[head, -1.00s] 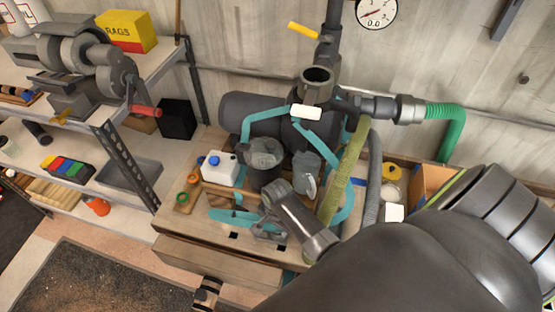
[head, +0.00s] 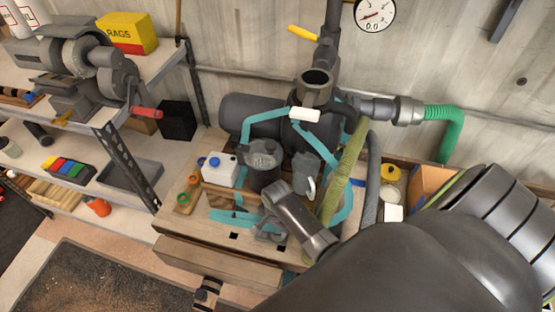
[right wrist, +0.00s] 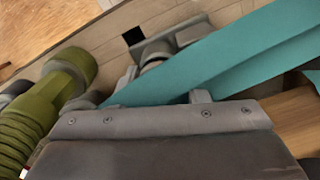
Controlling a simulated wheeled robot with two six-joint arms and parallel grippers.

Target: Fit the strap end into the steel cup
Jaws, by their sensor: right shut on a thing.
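A long teal strap (head: 250,124) loops around the dark pump and lies partly flat on the bench. In the right wrist view the strap (right wrist: 235,50) runs from the upper right down to my right gripper's fingers. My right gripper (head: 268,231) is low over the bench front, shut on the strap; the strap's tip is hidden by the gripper. A dark grey can with an open top (head: 264,160) stands behind the gripper and may be the steel cup; I cannot be sure. My left gripper is not in view.
A white jug with a blue cap (head: 219,168) and coloured rings (head: 183,198) sit left of the can. A grey jug (head: 306,172) and an olive hose (head: 343,175) stand close on the right. A drawer (head: 213,265) juts out below the bench.

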